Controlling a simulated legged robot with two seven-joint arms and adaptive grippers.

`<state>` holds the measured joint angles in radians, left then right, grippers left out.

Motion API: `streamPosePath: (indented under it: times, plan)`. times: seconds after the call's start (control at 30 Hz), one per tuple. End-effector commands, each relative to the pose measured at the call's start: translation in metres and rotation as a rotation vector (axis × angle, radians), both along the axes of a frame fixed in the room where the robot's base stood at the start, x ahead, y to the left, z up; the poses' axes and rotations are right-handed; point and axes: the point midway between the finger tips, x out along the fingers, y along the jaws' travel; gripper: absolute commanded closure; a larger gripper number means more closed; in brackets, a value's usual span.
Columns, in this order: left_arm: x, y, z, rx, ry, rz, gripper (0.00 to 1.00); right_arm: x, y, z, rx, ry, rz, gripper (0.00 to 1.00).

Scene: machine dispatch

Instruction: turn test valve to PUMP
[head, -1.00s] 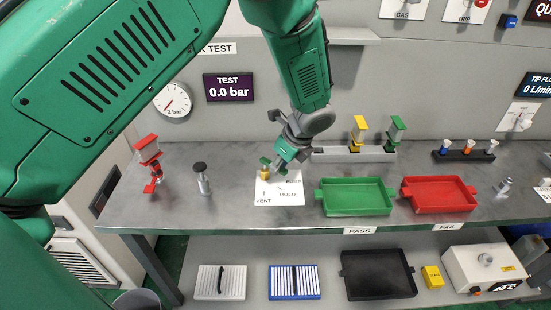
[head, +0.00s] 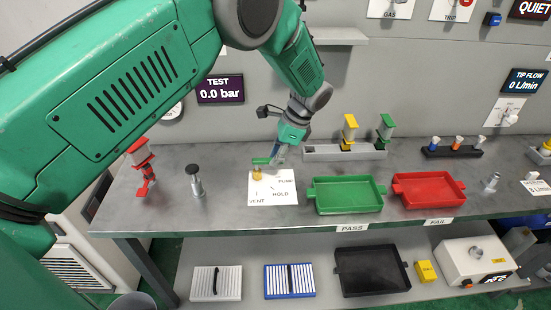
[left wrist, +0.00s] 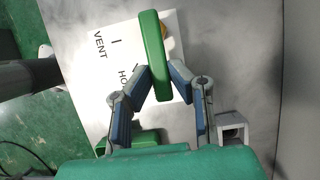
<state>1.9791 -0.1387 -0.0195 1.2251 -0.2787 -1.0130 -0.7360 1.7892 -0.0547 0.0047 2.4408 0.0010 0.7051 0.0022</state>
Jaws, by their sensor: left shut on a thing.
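The test valve has a brass body (head: 257,176) and a green lever (head: 261,161). It stands on a white card (head: 272,190) marked VENT, HOLD and PUMP, on the grey bench. My left gripper (head: 276,156) is shut on the green lever. In the left wrist view the lever (left wrist: 153,48) is a long green bar, its near end between the two fingertips (left wrist: 160,80). VENT and part of HOLD show on the card (left wrist: 101,65) there. The TEST display (head: 220,89) reads 0.0 bar. My right gripper is not in view.
A green tray (head: 346,208) and a red tray (head: 428,201) lie right of the card. A black-topped metal fitting (head: 195,183) and a red part (head: 143,170) stand to its left. A grey holder (head: 318,153) with yellow and green parts stands behind.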

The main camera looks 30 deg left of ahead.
Motion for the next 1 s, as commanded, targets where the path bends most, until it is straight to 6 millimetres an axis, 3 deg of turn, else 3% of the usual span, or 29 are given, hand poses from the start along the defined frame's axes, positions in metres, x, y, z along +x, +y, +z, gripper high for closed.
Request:
streamPosePath:
  times: [0.53, 0.57, 0.6, 1.0]
  plan:
    - [0.0044, 0.0000, 0.0018, -0.002, -0.011, 0.020, 1.00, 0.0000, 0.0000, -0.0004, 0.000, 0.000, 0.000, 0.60]
    - [0.0045, 0.0001, 0.0019, -0.002, -0.011, 0.020, 0.73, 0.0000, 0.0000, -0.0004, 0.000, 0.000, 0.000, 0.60]
    - [0.0045, 0.0001, 0.0020, -0.002, -0.011, 0.020, 0.64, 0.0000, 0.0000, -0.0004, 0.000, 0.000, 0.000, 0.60]
    - [0.0034, -0.0015, 0.0073, -0.001, -0.007, 0.021, 0.64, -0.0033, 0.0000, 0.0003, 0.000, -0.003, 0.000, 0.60]
